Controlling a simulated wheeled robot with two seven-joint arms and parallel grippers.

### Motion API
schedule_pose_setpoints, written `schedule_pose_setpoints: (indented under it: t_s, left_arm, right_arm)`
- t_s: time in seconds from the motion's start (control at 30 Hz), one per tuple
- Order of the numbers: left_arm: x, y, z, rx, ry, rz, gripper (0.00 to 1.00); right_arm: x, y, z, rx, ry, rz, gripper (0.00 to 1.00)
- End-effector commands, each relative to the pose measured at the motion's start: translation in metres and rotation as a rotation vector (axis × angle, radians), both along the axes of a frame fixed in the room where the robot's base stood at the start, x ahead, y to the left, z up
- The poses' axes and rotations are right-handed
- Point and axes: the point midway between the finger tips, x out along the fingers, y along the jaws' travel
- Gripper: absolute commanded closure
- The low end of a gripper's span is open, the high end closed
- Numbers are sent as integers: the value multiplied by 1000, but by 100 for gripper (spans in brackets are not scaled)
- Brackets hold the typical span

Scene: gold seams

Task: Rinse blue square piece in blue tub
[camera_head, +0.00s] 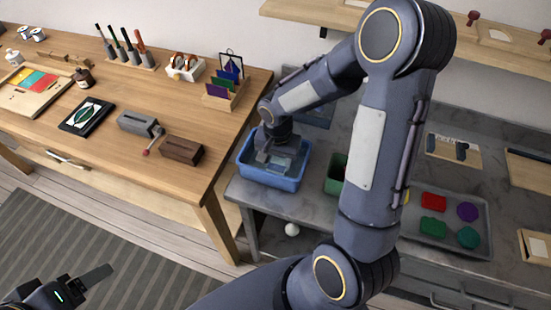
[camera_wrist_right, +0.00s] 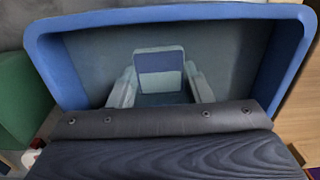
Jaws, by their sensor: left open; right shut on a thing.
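The blue tub (camera_head: 270,178) stands on the grey bench at its left end, and its blue rim (camera_wrist_right: 170,13) frames the right wrist view. My right gripper (camera_head: 275,155) reaches down into the tub. In the right wrist view my right gripper (camera_wrist_right: 160,88) is shut on the blue square piece (camera_wrist_right: 159,62), which sits between the fingers inside the tub walls. Whether the piece is under water is hard to tell. In the head view the piece is hidden by the gripper. My left gripper (camera_head: 85,287) is open and empty, low at the bottom left, away from the tub.
A green tub (camera_head: 336,174) stands close right of the blue tub, partly behind my arm. A grey tray (camera_head: 450,243) with red, purple and green pieces lies further right. A wooden table (camera_head: 150,95) with tools and a card rack (camera_head: 222,97) stands left of the bench.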

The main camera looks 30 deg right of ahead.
Motion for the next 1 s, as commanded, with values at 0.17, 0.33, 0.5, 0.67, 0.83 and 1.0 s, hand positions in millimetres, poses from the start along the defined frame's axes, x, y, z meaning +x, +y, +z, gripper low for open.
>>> schedule_pose_setpoints:
  t_s: [0.17, 0.33, 0.5, 0.67, 0.83, 1.0]
  left_arm:
    - [0, 0, -1, 0, 0, 0, 30]
    - [0, 0, -1, 0, 0, 0, 30]
    - [0, 0, -1, 0, 0, 0, 30]
    - [0, 0, -2, 0, 0, 0, 30]
    - [0, 0, -4, 0, 0, 0, 30]
    - [0, 0, -5, 0, 0, 0, 30]
  right_arm:
    - [-3, -3, 0, 0, 0, -2, 80]
    - [-3, -3, 0, 0, 0, -1, 80]
    - [-3, -3, 0, 0, 0, -1, 80]
    - [-2, -1, 0, 0, 0, 0, 80]
    - [2, 2, 0, -1, -1, 1, 80]
    - [6, 5, 0, -1, -1, 0, 80]
